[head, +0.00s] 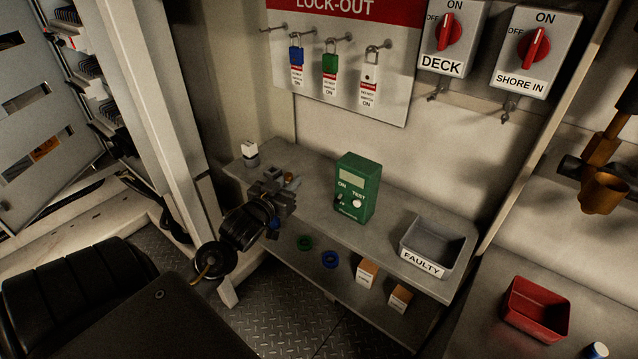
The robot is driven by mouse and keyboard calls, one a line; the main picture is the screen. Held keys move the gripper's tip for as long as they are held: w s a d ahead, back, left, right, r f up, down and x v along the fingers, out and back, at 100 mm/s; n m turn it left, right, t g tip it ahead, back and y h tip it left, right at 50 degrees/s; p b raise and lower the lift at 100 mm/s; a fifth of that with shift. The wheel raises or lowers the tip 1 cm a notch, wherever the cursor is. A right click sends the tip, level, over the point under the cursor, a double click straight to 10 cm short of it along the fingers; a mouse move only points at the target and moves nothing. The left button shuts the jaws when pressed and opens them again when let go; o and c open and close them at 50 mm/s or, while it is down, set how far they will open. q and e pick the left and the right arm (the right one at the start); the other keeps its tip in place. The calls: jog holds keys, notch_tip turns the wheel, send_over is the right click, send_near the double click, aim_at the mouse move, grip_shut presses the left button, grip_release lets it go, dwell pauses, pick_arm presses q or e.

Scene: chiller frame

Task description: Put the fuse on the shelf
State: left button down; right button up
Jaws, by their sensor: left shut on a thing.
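My left gripper (282,194) is over the left part of the grey upper shelf (318,205), left of the green tester. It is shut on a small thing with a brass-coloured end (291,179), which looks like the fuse. The jaws hide most of it, and I cannot tell whether it touches the shelf. A small white block-like thing (250,150) stands at the shelf's left back corner, behind the gripper. My right gripper is not in view.
The green tester (358,188) stands mid-shelf. A grey bin marked FAULTY (422,262) is at the right end. The lower shelf holds rings and two small boxes (367,273). A red tray (537,308) is at lower right. Padlocks hang above on the lock-out board (345,62).

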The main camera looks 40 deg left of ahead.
pick_arm(q)
send_over(309, 187)
jog(key=a+v, duration=0.1)
jog(key=v, duration=0.1)
jog(key=f, duration=0.2)
jog(key=d+f, duration=0.1)
jog(key=f, duration=0.1)
jog(key=shift+s+f, duration=0.15)
jog(key=shift+s, duration=0.05)
jog(key=shift+w+a+f, duration=0.2)
jog(key=shift+w+f, duration=0.8)
jog(key=shift+w, duration=0.15)
jog(key=shift+f, duration=0.1)
jog(key=c, duration=1.3)
grip_release()
